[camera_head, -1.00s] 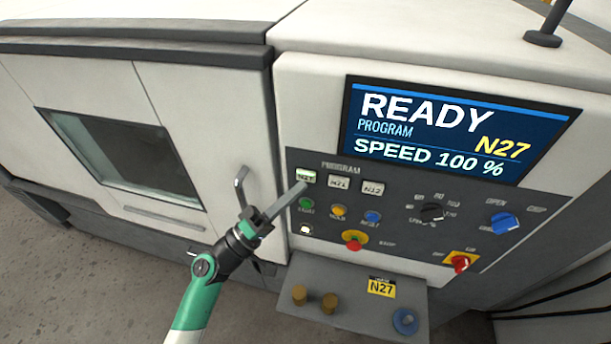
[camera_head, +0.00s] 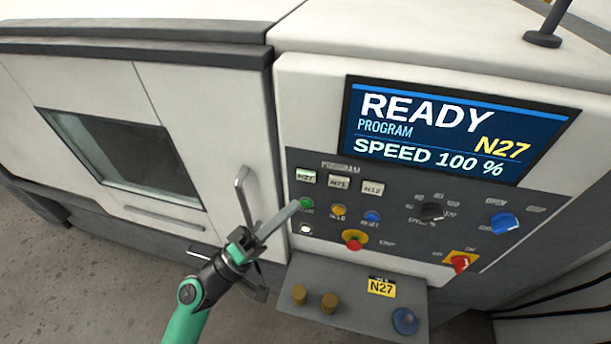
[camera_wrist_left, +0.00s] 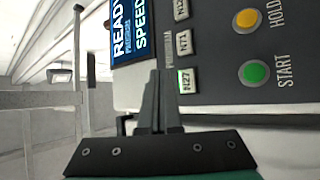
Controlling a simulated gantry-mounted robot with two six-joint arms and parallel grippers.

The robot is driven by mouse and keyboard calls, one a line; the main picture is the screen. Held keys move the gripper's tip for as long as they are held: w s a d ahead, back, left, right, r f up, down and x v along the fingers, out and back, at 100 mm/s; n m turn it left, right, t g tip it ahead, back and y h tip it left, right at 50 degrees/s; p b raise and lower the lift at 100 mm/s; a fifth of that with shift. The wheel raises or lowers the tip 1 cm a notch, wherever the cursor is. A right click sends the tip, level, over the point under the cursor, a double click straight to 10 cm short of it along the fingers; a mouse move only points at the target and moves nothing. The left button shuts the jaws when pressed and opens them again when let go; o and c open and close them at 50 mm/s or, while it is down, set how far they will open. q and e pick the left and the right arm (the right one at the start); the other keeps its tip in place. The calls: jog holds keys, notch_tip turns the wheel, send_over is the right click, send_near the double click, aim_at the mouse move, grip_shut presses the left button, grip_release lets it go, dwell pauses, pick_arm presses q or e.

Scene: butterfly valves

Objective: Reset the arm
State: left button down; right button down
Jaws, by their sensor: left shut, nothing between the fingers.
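My left gripper (camera_head: 295,205) is shut and empty. In the head view its tips are in front of the left edge of the control panel (camera_head: 388,262), close to the green START button (camera_head: 306,203) and below the lit N27 button (camera_head: 306,177). I cannot tell whether the tips touch the panel. In the left wrist view the shut fingers (camera_wrist_left: 161,75) point towards the panel, beside the N27 button (camera_wrist_left: 187,81), with the START button (camera_wrist_left: 254,73) to their right. My right gripper is not in view.
The screen (camera_head: 455,130) reads READY, program N27, speed 100 %. A door handle (camera_head: 243,187) stands out just left of my gripper. A shelf (camera_head: 345,283) below holds two brass pegs and a blue ring (camera_head: 405,321). A red stop button (camera_head: 354,239) juts from the panel.

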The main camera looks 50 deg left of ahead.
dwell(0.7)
pick_arm(q)
jog(key=d+r+m+g+h, duration=0.1)
jog(key=d+r+m+h, duration=0.7)
jog(key=r, duration=0.6)
jog(key=d+r+m+g+h, duration=0.2)
jog(key=d+r+m+h, duration=0.4)
jog(key=d+r+m, duration=0.5)
jog(key=a+r+n+t+y+p, duration=0.2)
jog(key=a+r+y+p, duration=0.1)
jog(key=r, duration=0.5)
jog(key=s+a+r+n+t+y+p, duration=0.1)
jog(key=a+r+t+y+p, duration=0.2)
jog(key=r+y+p, duration=0.2)
jog(key=a+r+n+t+y+p, duration=0.2)
jog(key=a+r+y+p, duration=0.2)
jog(key=r+y, duration=0.3)
notch_tip(320, 180, up, 4)
jog(key=shift+s+f+n+t+y, duration=0.1)
jog(key=shift+s+n+t+y, duration=0.1)
jog(key=shift+n+t+y, duration=0.1)
